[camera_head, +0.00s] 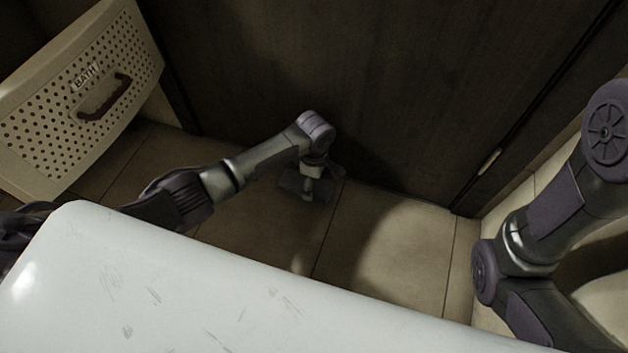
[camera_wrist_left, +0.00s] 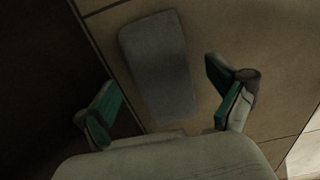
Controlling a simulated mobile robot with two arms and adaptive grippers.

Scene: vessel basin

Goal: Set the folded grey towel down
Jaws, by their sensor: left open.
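The folded grey towel (camera_wrist_left: 158,65) lies flat on the tiled floor in the left wrist view, a long dark grey shape with rounded corners. My left gripper (camera_wrist_left: 167,88) is open, its green-padded fingers spread apart on either side of the towel's near part. I see no finger pressing on it. In the head view the left gripper (camera_head: 307,192) points down close to the floor in front of the dark panel, and the towel (camera_head: 290,184) is a small dim patch partly hidden beneath it. My right arm shows at the right, but its gripper is out of frame.
A cream perforated hamper (camera_head: 45,135) marked BATH, with a brown handle, stands at the upper left. Dark wooden panels (camera_head: 400,90) rise close behind the left gripper. The tiled floor (camera_head: 395,250) right of the towel is bare.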

